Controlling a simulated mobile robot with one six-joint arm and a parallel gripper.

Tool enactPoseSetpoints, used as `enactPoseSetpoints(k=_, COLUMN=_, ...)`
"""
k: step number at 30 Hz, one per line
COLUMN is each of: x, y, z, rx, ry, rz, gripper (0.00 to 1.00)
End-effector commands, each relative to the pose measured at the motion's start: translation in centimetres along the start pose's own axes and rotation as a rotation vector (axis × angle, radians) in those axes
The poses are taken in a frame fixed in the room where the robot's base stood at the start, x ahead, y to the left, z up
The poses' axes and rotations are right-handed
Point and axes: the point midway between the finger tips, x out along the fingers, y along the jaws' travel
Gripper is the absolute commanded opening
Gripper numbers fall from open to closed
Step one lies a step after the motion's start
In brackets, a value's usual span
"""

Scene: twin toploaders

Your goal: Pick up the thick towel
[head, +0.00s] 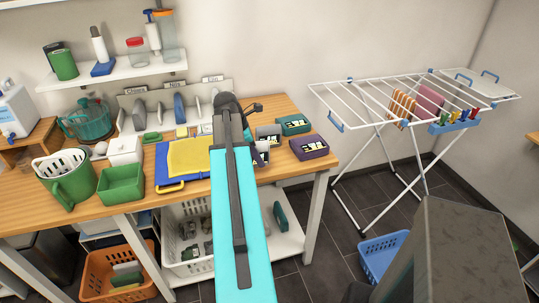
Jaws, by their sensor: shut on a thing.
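My arm reaches over the wooden table, and its dark wrist is above the table's back half. The fingers of my gripper are hidden behind the arm, so what they hold does not show. A yellow cloth (188,157) lies over a blue board or tray (164,172) on the table, just left of my arm. On the drying rack (376,82) at the right hang an orange-striped cloth (401,106) and a pink cloth (429,101). I cannot tell which cloth, if any of these, is the thick towel.
Right of my arm are a teal box (295,125) and a purple box (309,147). Left are a green tub (121,184) and green pitcher (73,188). Below are an orange basket (104,278) and white basket (186,265). A blue basket (380,262) stands on the floor.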

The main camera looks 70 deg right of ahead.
Motion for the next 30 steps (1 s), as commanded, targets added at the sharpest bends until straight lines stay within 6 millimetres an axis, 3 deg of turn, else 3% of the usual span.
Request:
enactPoseSetpoints(k=3, x=-0.8, y=-1.2, z=-1.9, rx=-0.002, ry=-0.001, rz=0.001, gripper=0.06)
enactPoseSetpoints(k=10, x=-2.0, y=-2.2, z=-3.9, rx=0.000, ry=-0.001, rz=0.001, gripper=0.06)
enactPoseSetpoints(k=30, x=-2.5, y=-2.5, z=-4.5, rx=-0.001, ry=-0.001, rz=0.000, gripper=0.06)
